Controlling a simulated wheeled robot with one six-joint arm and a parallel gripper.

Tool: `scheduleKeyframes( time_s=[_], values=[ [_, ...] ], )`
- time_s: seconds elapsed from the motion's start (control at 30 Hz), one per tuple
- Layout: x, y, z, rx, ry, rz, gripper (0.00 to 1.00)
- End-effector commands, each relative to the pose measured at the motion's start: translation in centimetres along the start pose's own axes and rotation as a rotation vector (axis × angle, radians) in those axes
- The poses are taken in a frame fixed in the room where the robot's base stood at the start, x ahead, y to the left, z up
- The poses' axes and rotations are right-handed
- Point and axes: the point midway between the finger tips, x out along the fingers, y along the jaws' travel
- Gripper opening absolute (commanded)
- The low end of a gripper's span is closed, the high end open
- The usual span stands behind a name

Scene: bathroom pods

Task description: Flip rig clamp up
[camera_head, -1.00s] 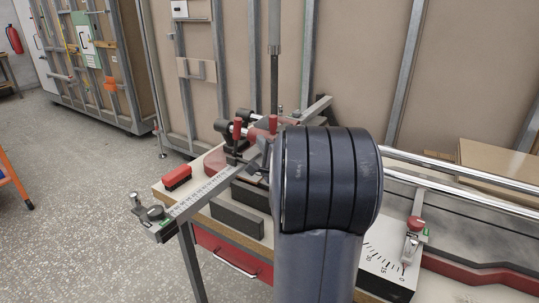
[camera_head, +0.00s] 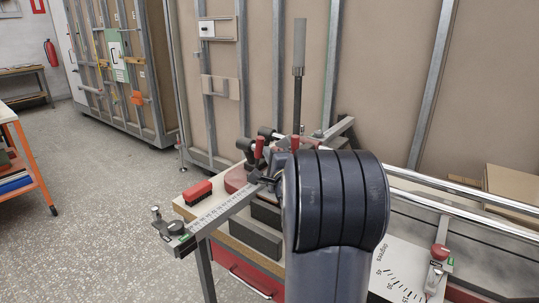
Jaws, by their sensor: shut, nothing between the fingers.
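Two upright red-handled parts, which look like the rig's clamps, stand at the back of the bench rig; the left one (camera_head: 259,149) shows clearly, and the right one (camera_head: 294,144) shows just above my arm. I cannot tell which is the task's clamp. A tall black lever with a grey grip (camera_head: 298,70) rises upright behind them. My dark arm covers the rig's middle. What looks like the tip of my gripper (camera_head: 269,182) shows at the arm's left edge, shut and empty, in front of the red-handled parts and over the ruler's inner end. Contact is hidden.
A ruler arm (camera_head: 222,205) with an end stop (camera_head: 174,231) juts past the bench's left corner. A red-topped block (camera_head: 198,192) lies beside it. Chrome rails (camera_head: 460,192) and an angle scale (camera_head: 402,278) are at right. The floor at left is clear up to an orange-framed cart (camera_head: 38,170).

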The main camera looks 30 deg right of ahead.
Motion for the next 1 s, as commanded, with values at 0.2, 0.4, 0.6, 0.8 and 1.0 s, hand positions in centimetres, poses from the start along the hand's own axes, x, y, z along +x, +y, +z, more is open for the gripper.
scheduleKeyframes(
  time_s=[0.2, 0.4, 0.6, 0.8, 1.0],
  values=[
    [0.8, -1.0, 0.5, -0.036, -0.001, 0.055, 0.00],
    [1.8, -1.6, 1.3, -0.095, -0.002, 0.146, 0.00],
    [3.1, -1.9, 2.1, -0.167, -0.002, 0.252, 0.00],
    [4.3, -1.9, 3.0, -0.240, -0.003, 0.360, 0.00],
    [5.5, -1.5, 3.7, -0.312, -0.002, 0.466, 0.00]
  ],
)
